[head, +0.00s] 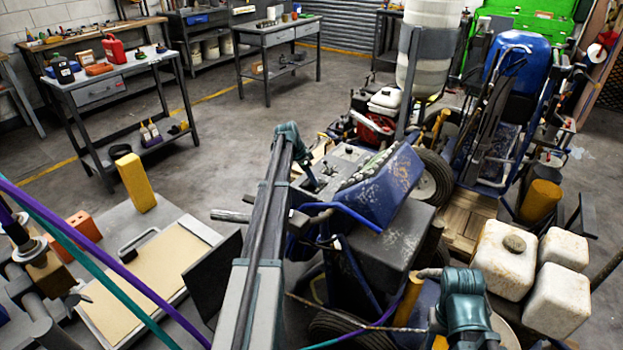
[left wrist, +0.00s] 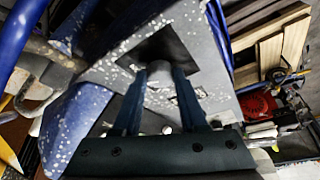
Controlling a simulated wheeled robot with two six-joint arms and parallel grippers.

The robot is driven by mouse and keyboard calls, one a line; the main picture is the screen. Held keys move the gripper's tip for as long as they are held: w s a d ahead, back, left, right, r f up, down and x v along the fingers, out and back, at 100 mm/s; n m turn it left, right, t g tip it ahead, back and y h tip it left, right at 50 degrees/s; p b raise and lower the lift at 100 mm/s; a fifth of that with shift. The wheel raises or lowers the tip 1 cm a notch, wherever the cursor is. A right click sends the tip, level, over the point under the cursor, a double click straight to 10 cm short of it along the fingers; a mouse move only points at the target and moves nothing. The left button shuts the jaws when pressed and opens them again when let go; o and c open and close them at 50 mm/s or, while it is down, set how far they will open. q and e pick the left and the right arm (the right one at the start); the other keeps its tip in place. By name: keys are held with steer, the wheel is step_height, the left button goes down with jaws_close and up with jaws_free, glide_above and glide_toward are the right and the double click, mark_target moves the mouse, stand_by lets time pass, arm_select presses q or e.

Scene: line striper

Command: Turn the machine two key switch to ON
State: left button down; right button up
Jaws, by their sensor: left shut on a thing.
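The machine (head: 385,190), a line striper with a worn blue housing and a speckled grey panel (head: 345,165), stands in the middle of the head view. My left gripper (head: 313,184) reaches down to the near left part of this panel. In the left wrist view its two dark fingers (left wrist: 160,78) are shut on a small grey round piece, apparently the key switch (left wrist: 158,96), in front of a black square plate (left wrist: 165,45). The ON marking and the switch's angle cannot be read. My right gripper is out of view.
A bench with a tan board (head: 150,280), a yellow block (head: 135,182) and an orange brick (head: 72,232) lies at the left. Dirty white containers (head: 505,262) stand right of the machine. A blue bent tube (head: 335,209) passes close to my left gripper. Open floor lies behind.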

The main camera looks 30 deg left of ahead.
arm_select(q)
steer(key=shift+a+m, duration=0.1)
steer(key=shift+m, duration=0.5)
steer(key=shift+h, duration=0.3)
steer(key=shift+c, duration=2.2)
jaws_free()
steer(key=shift+r, duration=0.1)
steer(key=p+v, duration=1.2)
steer(key=v, duration=0.1)
steer(key=shift+r+p, duration=0.35)
steer(key=shift+p, duration=0.05)
